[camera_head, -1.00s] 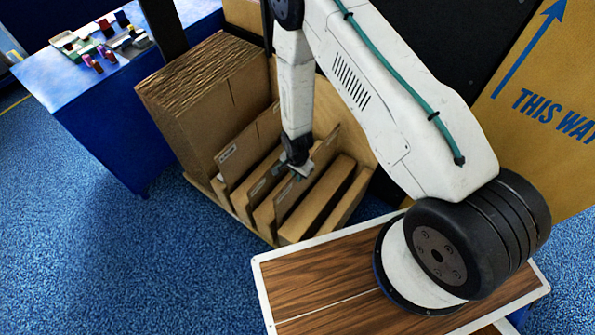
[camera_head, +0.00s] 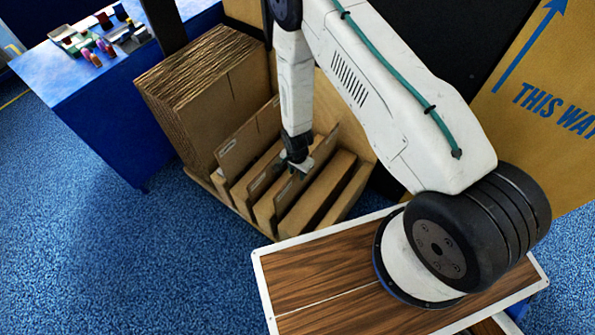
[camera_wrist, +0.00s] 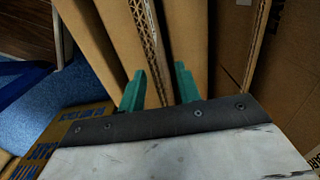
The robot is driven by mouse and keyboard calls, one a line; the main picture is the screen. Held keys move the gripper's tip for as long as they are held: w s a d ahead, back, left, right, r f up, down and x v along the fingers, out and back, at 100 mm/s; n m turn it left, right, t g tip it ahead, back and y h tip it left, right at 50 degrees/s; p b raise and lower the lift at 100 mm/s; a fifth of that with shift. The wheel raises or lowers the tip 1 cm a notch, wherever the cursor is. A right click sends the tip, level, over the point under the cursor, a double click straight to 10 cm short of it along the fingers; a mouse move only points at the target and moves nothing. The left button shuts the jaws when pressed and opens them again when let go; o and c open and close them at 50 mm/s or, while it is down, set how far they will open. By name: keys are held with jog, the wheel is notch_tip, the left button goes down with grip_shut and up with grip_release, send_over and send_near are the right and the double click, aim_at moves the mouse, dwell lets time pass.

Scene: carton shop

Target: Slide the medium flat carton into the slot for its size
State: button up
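Several brown flat cartons stand on edge side by side in a wooden slotted rack (camera_head: 243,211). Two of them, a left one (camera_head: 236,160) and one beside it (camera_head: 258,180), carry small pale labels. I cannot tell which is the medium one. My gripper (camera_head: 297,170) is over the middle of the rack, pointing down among the upper edges. In the wrist view its two green fingers (camera_wrist: 160,72) are apart, with the corrugated edge of one flat carton (camera_wrist: 150,42) running between them. Gaps seem to show beside that edge. The fingertips' depth against it is unclear.
A big stack of cardboard (camera_head: 205,90) stands directly left of the rack. A blue table (camera_head: 105,100) with small items is further left. A wood-topped surface (camera_head: 325,275) lies in front, and a printed board (camera_head: 545,100) stands right. Blue floor is open at left.

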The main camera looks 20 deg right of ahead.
notch_tip(320, 180, up, 8)
jog(key=shift+f, duration=0.1)
jog(key=shift+s+n, duration=0.2)
jog(key=shift+n, duration=0.1)
jog(key=s+d+n+g, duration=0.1)
jog(key=s+n+g, duration=0.1)
jog(key=s, duration=0.3)
jog(key=s+d+r+n+g, duration=0.1)
jog(key=s+d+r+n, duration=0.1)
jog(key=r, duration=1)
jog(key=s+d+r+n, duration=0.1)
jog(key=s+r+n, duration=0.2)
jog(key=r, duration=0.8)
jog(key=s+d+r+n+g, duration=0.1)
jog(key=s+d+r+n, duration=0.1)
jog(key=r, duration=1)
jog(key=s+d+r+t, duration=0.1)
jog(key=s+r+t, duration=0.1)
jog(key=s+r, duration=0.4)
jog(key=s+d+r+n+t, duration=0.1)
jog(key=s+d+r+t, duration=0.1)
jog(key=s+r, duration=0.5)
notch_tip(320, 180, up, 6)
jog(key=shift+d+f+t, duration=0.1)
jog(key=shift+d+t, duration=0.15)
jog(key=shift+t, duration=0.45)
